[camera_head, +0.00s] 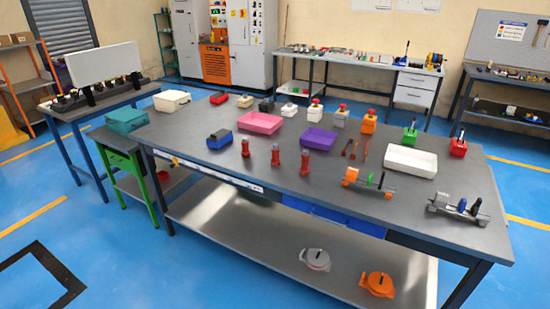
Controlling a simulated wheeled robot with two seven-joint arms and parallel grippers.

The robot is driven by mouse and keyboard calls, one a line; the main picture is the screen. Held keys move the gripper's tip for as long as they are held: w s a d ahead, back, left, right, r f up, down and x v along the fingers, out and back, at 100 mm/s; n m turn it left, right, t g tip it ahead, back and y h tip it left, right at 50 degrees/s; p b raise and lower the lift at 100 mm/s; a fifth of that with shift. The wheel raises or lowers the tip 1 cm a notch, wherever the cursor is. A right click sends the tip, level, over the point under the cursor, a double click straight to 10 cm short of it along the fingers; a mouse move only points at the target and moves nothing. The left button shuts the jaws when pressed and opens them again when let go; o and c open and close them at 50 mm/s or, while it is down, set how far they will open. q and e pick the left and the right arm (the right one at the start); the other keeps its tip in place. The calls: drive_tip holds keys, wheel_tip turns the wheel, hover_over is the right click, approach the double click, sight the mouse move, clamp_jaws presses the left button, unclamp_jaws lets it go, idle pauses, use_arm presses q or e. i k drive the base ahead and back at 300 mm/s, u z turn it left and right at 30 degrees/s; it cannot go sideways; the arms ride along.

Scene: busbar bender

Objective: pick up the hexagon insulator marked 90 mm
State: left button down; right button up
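Three small red upright pieces stand in a row near the front edge of the grey workbench (225,168). They look like insulators: a left one (245,147), a middle one (275,156) and a right one (305,163). The left one looks shortest. Any size marks on them are too small to read, so I cannot tell which is 90 mm. Whether their sides are hexagonal is also unclear. Neither of my grippers is in view.
Behind the red pieces lie a pink tray (261,123) and a purple tray (319,139). A blue-black box (219,139) is left, a white tray (411,161) right. Orange (368,183) and grey (459,208) bender-like tools stand at the right front. The blue floor (130,260) before the bench is clear.

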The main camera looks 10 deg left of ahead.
sight(304, 170)
drive_tip(key=u, duration=0.95)
drive_tip(key=i, duration=1.8)
drive_tip(key=z, duration=0.35)
